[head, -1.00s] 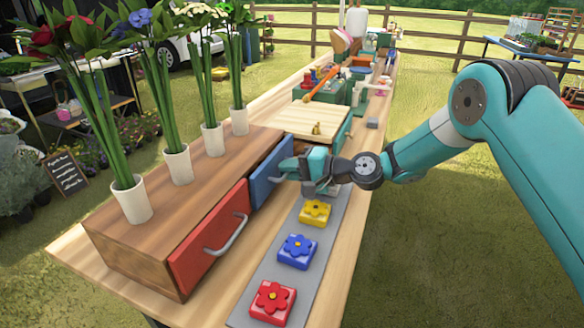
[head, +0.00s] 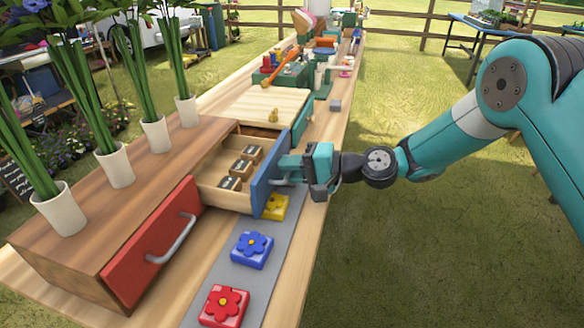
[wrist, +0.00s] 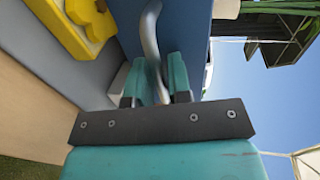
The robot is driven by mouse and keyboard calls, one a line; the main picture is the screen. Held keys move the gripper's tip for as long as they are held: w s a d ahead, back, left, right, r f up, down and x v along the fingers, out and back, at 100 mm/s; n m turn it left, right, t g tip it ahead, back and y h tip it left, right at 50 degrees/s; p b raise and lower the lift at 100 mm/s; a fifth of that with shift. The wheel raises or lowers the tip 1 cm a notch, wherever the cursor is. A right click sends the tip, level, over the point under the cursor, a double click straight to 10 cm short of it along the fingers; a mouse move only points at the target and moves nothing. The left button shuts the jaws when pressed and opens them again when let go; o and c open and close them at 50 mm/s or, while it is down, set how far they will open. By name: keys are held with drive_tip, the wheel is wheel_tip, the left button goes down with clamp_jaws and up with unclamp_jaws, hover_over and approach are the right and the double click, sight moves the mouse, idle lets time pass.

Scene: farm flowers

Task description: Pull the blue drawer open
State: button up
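The blue drawer (head: 268,176) stands pulled well out of the wooden cabinet (head: 160,172) in the head view. The blue drawer front (wrist: 182,30) fills the area behind the handle.
The closed red drawer (head: 155,245) is nearer in the same cabinet. A grey strip with yellow (head: 275,207), blue (head: 252,249) and red (head: 224,305) flower blocks runs along the table. The blue drawer overhangs part of it. White vases (head: 115,165) stand on top. Open grass lies right.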

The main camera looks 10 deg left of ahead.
idle(0.3)
drive_tip(key=v, duration=1.7)
drive_tip(key=shift+d+b, duration=0.2)
drive_tip(key=shift+b, duration=0.25)
drive_tip(key=shift+s+r, duration=0.1)
drive_tip(key=shift+r, duration=0.05)
drive_tip(key=s+r+n+g+h+p, duration=0.2)
drive_tip(key=s+r+n+h+p, duration=0.6)
drive_tip(key=s+r, duration=0.8)
drive_tip(key=s+d+r+h+p, duration=0.2)
drive_tip(key=s+d, duration=0.4)
drive_tip(key=s, duration=0.3)
drive_tip(key=shift+s+d+r+h+p, duration=0.25)
drive_tip(key=shift+s+d+h+p, duration=0.15)
drive_tip(key=shift+h+p, duration=0.35)
